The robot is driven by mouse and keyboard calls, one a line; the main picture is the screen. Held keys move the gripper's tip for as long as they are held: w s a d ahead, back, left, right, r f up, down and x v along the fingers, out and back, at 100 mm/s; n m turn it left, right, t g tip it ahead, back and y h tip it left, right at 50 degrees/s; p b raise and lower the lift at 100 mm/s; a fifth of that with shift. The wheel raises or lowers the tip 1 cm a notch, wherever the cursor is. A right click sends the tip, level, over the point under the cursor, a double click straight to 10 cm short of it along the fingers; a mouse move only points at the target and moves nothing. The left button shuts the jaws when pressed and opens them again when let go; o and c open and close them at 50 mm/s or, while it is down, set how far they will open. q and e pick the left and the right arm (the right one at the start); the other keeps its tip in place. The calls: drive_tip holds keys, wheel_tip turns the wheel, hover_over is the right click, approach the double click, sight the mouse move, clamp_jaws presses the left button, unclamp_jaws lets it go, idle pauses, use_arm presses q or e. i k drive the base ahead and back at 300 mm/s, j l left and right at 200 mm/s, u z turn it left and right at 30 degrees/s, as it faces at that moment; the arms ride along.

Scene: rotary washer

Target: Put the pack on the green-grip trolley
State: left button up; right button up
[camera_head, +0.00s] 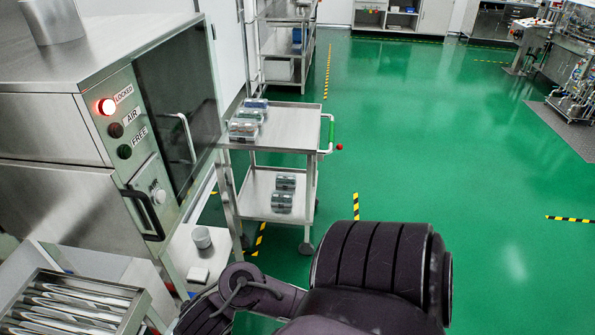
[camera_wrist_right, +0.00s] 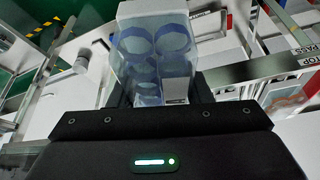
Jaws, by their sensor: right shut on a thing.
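A clear pack (camera_wrist_right: 153,45) with blue round items inside shows in the right wrist view. My right gripper (camera_wrist_right: 160,92) is shut on it, with a dark finger on each side. More packs (camera_head: 284,194) lie on the lower shelf. Neither gripper shows in the head view.
A steel washer (camera_head: 75,130) stands at the left, its red LOCKED lamp (camera_head: 106,106) lit and its dark glass door (camera_head: 178,100) beside the trolley. A rack of metal rails (camera_head: 75,305) is at the lower left. A shelf rack (camera_head: 285,50) stands behind. Green floor (camera_head: 440,150) is clear to the right.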

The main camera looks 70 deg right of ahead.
sight(294, 125)
drive_tip(key=i+l+z, duration=0.1)
drive_tip(key=l+z, duration=0.3)
drive_tip(key=i+l+z, duration=0.1)
drive_tip(key=z, duration=0.3)
drive_tip(key=i+l+z, duration=0.2)
drive_tip(key=z, duration=0.2)
drive_tip(key=l, duration=0.1)
